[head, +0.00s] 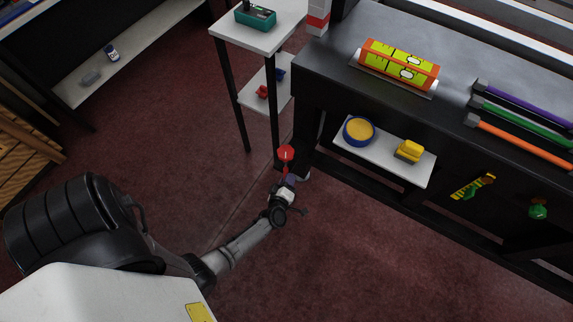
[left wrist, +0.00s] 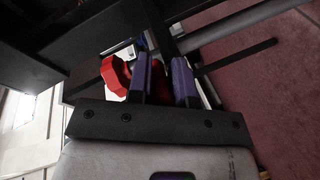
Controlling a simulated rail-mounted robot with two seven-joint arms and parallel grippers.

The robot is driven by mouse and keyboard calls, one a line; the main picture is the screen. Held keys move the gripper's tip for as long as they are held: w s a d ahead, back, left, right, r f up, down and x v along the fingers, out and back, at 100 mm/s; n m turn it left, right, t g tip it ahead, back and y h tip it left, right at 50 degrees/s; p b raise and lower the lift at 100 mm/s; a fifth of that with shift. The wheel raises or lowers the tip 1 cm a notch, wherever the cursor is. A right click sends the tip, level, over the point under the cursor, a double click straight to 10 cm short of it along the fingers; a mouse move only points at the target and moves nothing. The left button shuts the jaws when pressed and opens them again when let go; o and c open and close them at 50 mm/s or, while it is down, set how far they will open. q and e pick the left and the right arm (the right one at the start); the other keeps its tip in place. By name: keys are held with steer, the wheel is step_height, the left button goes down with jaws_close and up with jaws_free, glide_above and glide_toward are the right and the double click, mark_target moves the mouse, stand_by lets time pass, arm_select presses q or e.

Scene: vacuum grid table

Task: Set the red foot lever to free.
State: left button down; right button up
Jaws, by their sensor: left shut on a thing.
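The red foot lever (head: 286,153) stands low at the near left leg of the dark table, with a round red head on a thin red stem. My left gripper (head: 289,181) reaches down to it from the left and is shut on its stem, just below the head. In the left wrist view, the red lever head (left wrist: 115,76) shows left of the purple fingers of my left gripper (left wrist: 161,72), and a red part shows between them. The lever's base and its position marks are hidden. My right gripper is not in view.
The dark table (head: 320,62) stands directly beside the lever, with a white shelf (head: 386,161) under it holding a blue-yellow roll and a yellow block. A white side table (head: 268,38) stands behind the lever. The red floor in front is clear.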

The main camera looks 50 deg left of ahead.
arm_select(q)
steer(key=shift+r, duration=0.1)
steer(key=c, duration=1)
jaws_free()
steer(key=shift+c, duration=0.2)
steer(key=shift+s+d, duration=0.1)
steer(key=shift+s, duration=0.1)
steer(key=p+v, duration=0.5)
steer(key=v, duration=0.8)
steer(key=shift+s+d, duration=0.1)
steer(key=shift+s, duration=0.05)
